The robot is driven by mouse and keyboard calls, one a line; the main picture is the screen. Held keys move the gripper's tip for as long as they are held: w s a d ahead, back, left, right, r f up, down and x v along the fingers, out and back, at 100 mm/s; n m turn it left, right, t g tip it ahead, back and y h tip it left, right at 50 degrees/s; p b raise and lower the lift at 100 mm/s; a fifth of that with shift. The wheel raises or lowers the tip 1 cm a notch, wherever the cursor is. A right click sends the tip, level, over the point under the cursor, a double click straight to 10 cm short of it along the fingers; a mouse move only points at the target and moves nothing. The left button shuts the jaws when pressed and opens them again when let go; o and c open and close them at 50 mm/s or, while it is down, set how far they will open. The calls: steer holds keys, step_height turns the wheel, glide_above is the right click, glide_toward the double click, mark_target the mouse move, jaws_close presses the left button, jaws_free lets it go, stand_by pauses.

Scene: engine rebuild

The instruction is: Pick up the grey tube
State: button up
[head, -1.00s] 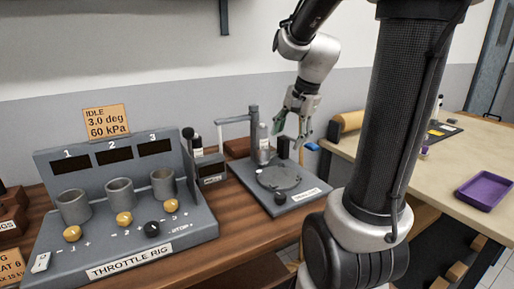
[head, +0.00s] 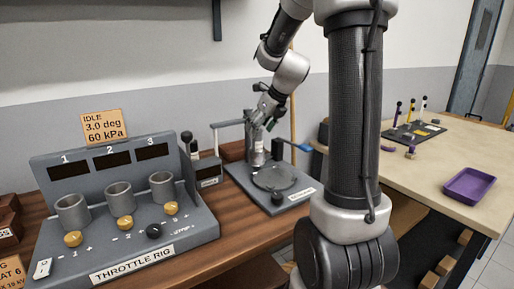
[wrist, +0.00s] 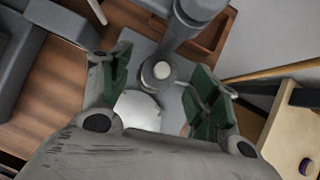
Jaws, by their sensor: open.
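A small upright cylinder (wrist: 158,74) with a pale round top stands on the grey stand in the wrist view, between and beyond my fingertips. I cannot tell whether it is the grey tube. In the head view a cylinder with a pale label (head: 259,146) stands just below my gripper (head: 264,113). My gripper also shows in the wrist view (wrist: 160,92); its green-padded fingers are spread wide with nothing between them. A thick grey post (wrist: 190,22) rises close beyond the cylinder. The stand's base (head: 240,181) carries a round plate (head: 275,179).
The throttle rig (head: 190,235), with three grey open cups, stands left on the wooden bench. A purple tray (head: 470,186) and a dark board with upright tools (head: 412,133) are on the right table. A blue-tipped lever (head: 303,147) sticks out from the stand.

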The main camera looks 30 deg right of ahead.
steer(key=shift+x, duration=1.5)
jaws_close()
steer(key=shift+r, duration=0.15)
